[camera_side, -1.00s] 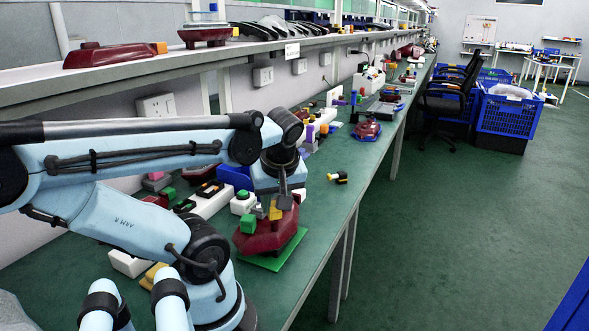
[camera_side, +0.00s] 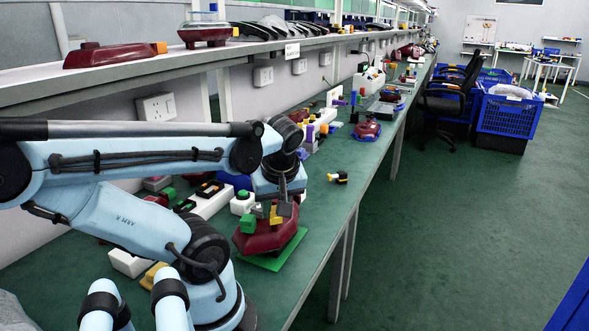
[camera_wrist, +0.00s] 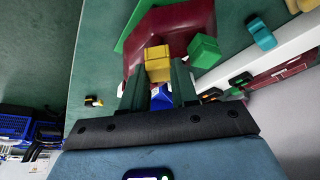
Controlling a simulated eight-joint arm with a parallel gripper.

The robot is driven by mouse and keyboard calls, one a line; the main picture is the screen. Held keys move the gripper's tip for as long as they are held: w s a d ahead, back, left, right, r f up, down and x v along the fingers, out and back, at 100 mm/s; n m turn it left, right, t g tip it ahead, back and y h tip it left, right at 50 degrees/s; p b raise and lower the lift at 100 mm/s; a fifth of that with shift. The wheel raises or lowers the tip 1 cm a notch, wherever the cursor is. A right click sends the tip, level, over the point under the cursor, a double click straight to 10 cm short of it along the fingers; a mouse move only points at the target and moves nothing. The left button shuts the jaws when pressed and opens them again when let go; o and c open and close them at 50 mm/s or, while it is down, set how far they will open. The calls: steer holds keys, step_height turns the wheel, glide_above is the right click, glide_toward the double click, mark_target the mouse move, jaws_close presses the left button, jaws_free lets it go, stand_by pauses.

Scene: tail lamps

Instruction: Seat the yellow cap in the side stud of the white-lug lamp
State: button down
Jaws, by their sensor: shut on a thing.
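My gripper (camera_wrist: 157,70) is shut on the yellow cap (camera_wrist: 157,55), which sits between the two finger tips. In the side view the yellow cap (camera_side: 276,215) is at the top of a dark red lamp (camera_side: 268,238). The lamp lies on a green plate (camera_side: 280,257), and it also shows in the wrist view (camera_wrist: 180,20). A green block (camera_side: 248,224) is on the lamp's left side. A small white piece (camera_side: 299,194) shows behind the lamp; I cannot tell if it is the lug. The stud is hidden, and so is any contact between cap and stud.
A black and yellow part (camera_side: 338,177) lies to the right. A blue piece (camera_wrist: 161,97) shows between my fingers. The bench's front edge is close by.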

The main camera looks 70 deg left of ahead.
steer(key=shift+f, duration=0.85)
steer(key=c, duration=0.8)
jaws_free()
steer(key=shift+r, duration=0.1)
steer(key=v, duration=1.2)
steer(key=w+d+f+m+t+h, duration=0.1)
steer(key=w+d+f+m+t, duration=0.1)
steer(key=m, duration=0.4)
steer(key=w+d+f+m+t+h, duration=0.2)
steer(key=w+d+f+m, duration=0.1)
steer(key=w+d+m, duration=0.2)
steer(key=w+d+f+m+t+h, duration=0.1)
steer(key=w+d+f+m+t, duration=0.2)
steer(key=w+m, duration=0.3)
steer(key=shift+d+m+h, duration=0.3)
steer(key=shift+m, duration=0.2)
